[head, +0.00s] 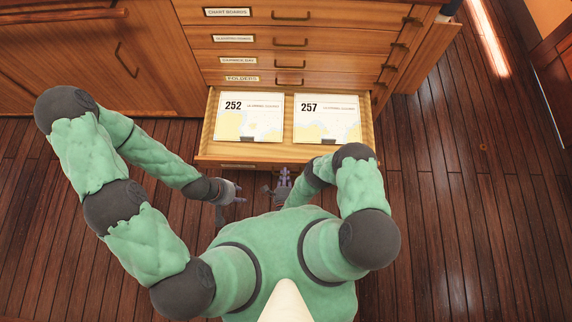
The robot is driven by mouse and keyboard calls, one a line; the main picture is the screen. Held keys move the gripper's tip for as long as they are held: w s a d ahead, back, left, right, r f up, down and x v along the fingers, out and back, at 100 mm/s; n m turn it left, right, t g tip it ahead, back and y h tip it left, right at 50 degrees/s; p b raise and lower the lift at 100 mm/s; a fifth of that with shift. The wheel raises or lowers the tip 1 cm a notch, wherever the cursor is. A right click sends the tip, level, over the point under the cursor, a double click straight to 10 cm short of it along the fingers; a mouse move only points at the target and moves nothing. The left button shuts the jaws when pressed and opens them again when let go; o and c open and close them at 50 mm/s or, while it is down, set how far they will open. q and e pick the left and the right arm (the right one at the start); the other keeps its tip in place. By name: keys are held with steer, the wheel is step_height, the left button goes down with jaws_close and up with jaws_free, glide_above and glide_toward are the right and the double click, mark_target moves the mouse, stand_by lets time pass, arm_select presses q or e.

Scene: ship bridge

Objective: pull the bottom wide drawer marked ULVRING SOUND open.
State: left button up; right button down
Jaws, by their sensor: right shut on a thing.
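The bottom wide drawer (289,155) is pulled out from the wooden chart cabinet. Inside it two charts lie side by side, chart 252 (249,118) on the left and chart 257 (327,119) on the right. A small label (237,166) sits on its front edge, seen too steeply to read. My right gripper (282,185) is at the middle of the drawer front, shut on its handle, which the gripper hides. My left gripper (232,200) is in front of the drawer, left of the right gripper, with its fingers apart and nothing seen between them.
Above are shut drawers labelled CHART BOARDS (228,12) and FOLDERS (242,79), with others between. A cupboard door with a handle (126,60) is at the left. A wooden panel (428,58) stands out at the cabinet's right. The plank floor (465,210) is clear on the right.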

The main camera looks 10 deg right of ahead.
steer(key=c, duration=1.2)
jaws_free()
steer(key=shift+r, duration=0.1)
steer(key=shift+o, duration=0.3)
step_height(320, 180, up, 9)
steer(key=shift+w, duration=0.4)
steer(key=shift+s+r, duration=0.2)
steer(key=shift+r, duration=0.35)
steer(key=shift+c, duration=0.2)
steer(key=shift+f, duration=0.1)
steer(key=shift+s+f, duration=0.1)
steer(key=shift+s, duration=0.1)
